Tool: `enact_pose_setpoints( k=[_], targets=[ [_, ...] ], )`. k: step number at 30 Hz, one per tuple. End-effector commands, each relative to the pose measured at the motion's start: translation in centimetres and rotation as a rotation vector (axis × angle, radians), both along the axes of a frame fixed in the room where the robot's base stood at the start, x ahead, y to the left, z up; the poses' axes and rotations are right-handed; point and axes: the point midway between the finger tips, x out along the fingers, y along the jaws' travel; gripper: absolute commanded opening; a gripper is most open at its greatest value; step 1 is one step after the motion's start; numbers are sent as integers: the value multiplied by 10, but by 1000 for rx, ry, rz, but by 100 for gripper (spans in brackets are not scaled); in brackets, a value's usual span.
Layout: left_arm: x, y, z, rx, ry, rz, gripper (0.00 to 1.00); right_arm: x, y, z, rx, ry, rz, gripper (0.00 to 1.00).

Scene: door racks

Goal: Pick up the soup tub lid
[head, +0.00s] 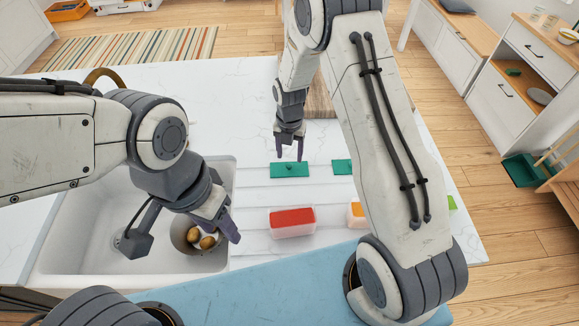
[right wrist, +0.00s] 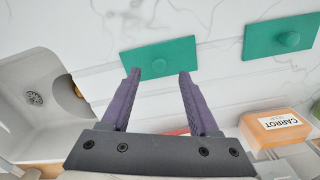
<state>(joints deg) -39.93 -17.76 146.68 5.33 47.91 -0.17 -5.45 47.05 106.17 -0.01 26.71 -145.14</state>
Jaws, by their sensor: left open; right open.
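A flat green lid (head: 290,172) with a small round knob lies on the white counter; it also shows in the right wrist view (right wrist: 158,58). A second green lid (head: 342,167) lies to its right, partly hidden by my arm in the head view, and shows clearer in the right wrist view (right wrist: 281,37). My right gripper (head: 289,157) is open and empty, just above the near lid's far edge in the head view. In the wrist view its fingertips (right wrist: 157,72) straddle the lid's lower edge. My left gripper (head: 228,228) is open over the sink's right side.
A tub with red contents (head: 292,222) and an orange tub (right wrist: 275,128) labelled carrot soup stand on the counter's near side. The sink (head: 75,235) at left holds a bowl (head: 180,236) with brown round items. A wooden board (head: 320,100) lies behind.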

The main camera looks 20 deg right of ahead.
Motion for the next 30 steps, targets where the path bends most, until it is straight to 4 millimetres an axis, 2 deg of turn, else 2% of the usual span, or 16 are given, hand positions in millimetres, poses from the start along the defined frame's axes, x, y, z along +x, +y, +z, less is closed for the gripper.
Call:
enact_pose_setpoints(
  k=[4,9,13,19,20,24,25,30],
  targets=[
    [0,0,19,0,0,-2,50,-3,2,-15,-1,7,1,61],
    [0,0,27,0,0,-4,50,-3,2,-37,-1,5,0,61],
    [0,0,28,0,0,-5,50,-2,2,-45,0,1,0,61],
    [0,0,27,0,0,-5,50,-2,2,-46,0,0,-1,61],
    [0,0,27,0,0,-5,50,-2,2,-46,0,0,-1,57],
    [0,0,27,0,0,-5,50,-2,2,-46,0,1,-1,4],
    [0,0,27,0,0,-5,50,-2,2,-46,0,1,-1,0],
    [0,0,27,0,0,-5,50,-2,2,-46,0,1,-1,0]
  ],
)
